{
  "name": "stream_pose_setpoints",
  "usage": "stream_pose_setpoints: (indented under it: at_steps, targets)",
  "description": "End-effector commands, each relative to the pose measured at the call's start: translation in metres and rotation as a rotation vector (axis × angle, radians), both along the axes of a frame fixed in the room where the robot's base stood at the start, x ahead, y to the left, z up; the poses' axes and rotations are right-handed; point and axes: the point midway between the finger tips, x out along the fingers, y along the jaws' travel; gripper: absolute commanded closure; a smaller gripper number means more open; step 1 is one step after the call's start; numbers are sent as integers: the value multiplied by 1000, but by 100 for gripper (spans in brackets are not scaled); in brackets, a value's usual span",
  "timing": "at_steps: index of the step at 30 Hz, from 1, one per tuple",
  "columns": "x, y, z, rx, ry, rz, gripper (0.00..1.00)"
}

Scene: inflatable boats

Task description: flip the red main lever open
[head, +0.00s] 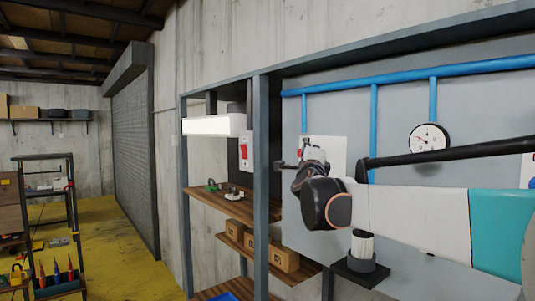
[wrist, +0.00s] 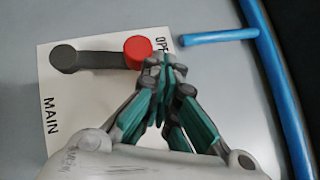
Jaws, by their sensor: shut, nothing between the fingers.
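The main lever shows in the wrist view as a dark grey arm (wrist: 98,60) with a round dark end (wrist: 64,58) and a red knob (wrist: 138,50). It is mounted on a white plate (wrist: 85,110) marked "MAIN", with "OPE" partly hidden near the knob. My gripper (wrist: 168,66) is shut and empty, its fingertips just right of the red knob; I cannot tell whether they touch it. In the head view, my gripper (head: 312,156) is in front of the white plate (head: 337,148) and hides most of the lever.
Blue pipes (head: 373,115) and a round gauge (head: 429,137) are on the grey panel around the plate. A small shelf with a white cylinder (head: 362,245) is below my arm. A grey frame post (head: 261,190) and wooden shelves (head: 234,207) stand to the left.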

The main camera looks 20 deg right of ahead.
Motion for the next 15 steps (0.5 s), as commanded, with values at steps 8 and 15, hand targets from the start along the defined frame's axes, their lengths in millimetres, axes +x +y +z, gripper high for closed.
stream_pose_setpoints:
  at_steps: [8, 15]
  targets:
    - [8, 3, 4, 2, -1, 1, 100]
    - [9, 3, 5, 1, 0, 0, 100]
